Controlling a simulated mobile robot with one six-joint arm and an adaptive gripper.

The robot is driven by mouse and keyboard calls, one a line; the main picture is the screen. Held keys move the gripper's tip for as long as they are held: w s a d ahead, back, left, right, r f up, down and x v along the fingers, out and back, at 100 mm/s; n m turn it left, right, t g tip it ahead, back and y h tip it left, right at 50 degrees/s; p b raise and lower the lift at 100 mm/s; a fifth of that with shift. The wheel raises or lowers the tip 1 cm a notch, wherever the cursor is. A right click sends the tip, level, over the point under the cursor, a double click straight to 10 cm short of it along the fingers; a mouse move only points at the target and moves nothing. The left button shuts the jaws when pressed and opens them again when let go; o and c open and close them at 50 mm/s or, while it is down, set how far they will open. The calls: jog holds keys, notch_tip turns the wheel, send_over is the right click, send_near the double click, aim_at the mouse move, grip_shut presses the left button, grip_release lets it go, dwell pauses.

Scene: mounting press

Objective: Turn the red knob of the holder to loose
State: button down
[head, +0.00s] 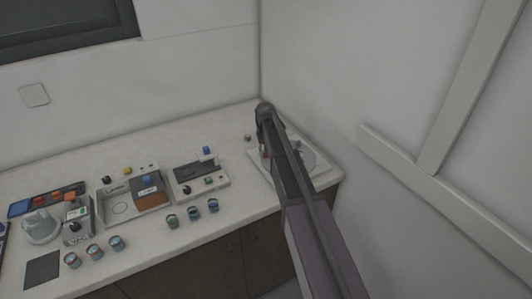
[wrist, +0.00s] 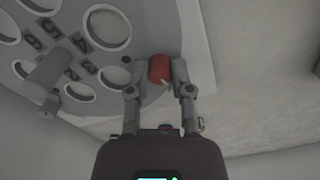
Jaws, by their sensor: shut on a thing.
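The red knob (wrist: 159,69) of the holder shows in the wrist view, between the fingertips of my gripper (wrist: 157,82). The fingers are shut on its two sides. A small pale mark shows on the knob's near edge. The holder (wrist: 150,22) is a grey plate with round holes and printed numbers. In the head view the holder (head: 310,158) sits at the right end of the counter, partly hidden by my arm. A little red shows beside my gripper (head: 266,153) there, but the fingertips are too small to make out.
The counter (head: 140,250) runs along the wall. Devices with knobs and buttons (head: 199,178) stand left of the holder, with several small jars (head: 192,213) in front. A grey post (wrist: 48,72) rises from the holder plate. Walls close in behind and right.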

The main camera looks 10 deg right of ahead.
jog(key=n, duration=1.3)
jog(key=shift+n, duration=0.4)
jog(key=n, duration=1.3)
jog(key=shift+n, duration=0.3)
jog(key=c, duration=0.5)
grip_release()
jog(key=shift+r, duration=0.1)
